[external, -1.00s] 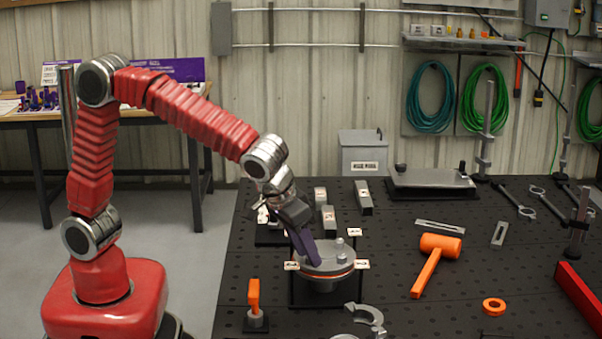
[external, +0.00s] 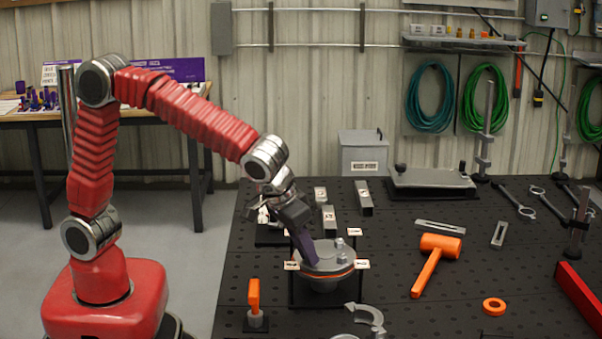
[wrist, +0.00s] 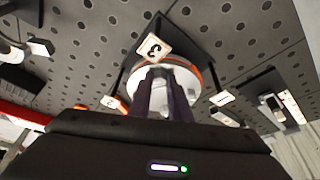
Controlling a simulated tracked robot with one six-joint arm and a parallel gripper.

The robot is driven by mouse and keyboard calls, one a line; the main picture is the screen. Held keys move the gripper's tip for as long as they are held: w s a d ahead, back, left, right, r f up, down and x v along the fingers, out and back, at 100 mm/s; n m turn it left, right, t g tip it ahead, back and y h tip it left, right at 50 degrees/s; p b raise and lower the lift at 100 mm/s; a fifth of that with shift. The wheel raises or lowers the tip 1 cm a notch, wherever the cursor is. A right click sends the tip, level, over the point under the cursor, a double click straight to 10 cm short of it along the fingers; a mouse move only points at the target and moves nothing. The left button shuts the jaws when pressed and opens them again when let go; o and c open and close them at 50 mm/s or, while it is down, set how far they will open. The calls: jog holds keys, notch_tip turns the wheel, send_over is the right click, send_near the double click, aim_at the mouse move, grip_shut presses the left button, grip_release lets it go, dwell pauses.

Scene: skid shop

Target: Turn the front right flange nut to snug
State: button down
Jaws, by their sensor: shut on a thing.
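The round grey flange (external: 325,262) with an orange gasket edge sits on a dark stand on the bench, with small numbered tags around it. My gripper (external: 312,260) points down at a tilt, its purple fingers at the left part of the flange top. The fingers are closed on a flange nut there, which they hide. A bolt stud with a nut (external: 340,244) stands free at the back right of the flange. In the wrist view my gripper (wrist: 166,108) reaches onto the pale flange (wrist: 196,82), near a numbered tag (wrist: 153,47).
An orange clamp handle (external: 254,293) stands left of the flange, and grey half-rings (external: 366,317) lie in front. Metal blocks (external: 363,197) stand behind. An orange mallet (external: 430,265) lies to the right, with clear bench between it and the flange.

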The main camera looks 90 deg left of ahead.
jog(key=shift+r+m, duration=0.1)
jog(key=shift+m, duration=0.4)
jog(key=shift+a+m+t+h, duration=0.15)
jog(key=shift+m+h, duration=0.25)
jog(key=shift+m, duration=0.45)
jog(key=shift+a+m+t+h, duration=0.1)
jog(key=shift+m+t+h, duration=0.25)
jog(key=shift+m, duration=0.5)
jog(key=m+h, duration=0.1)
jog(key=m, duration=0.3)
jog(key=shift+a+h, duration=0.15)
jog(key=shift+h, duration=0.2)
jog(key=m+h, duration=0.1)
jog(key=m, duration=0.3)
jog(key=shift+w+a+g, duration=0.1)
jog(key=shift+a+g, duration=0.05)
jog(key=shift+g, duration=0.25)
jog(key=shift+w+a+m+g+h, duration=0.1)
jog(key=shift+m+g+h, duration=0.25)
jog(key=shift+m, duration=0.65)
jog(key=shift+w+m+g+h, duration=0.1)
jog(key=shift+m+g+h, duration=0.25)
jog(key=shift+m, duration=0.65)
jog(key=shift+r, duration=0.1)
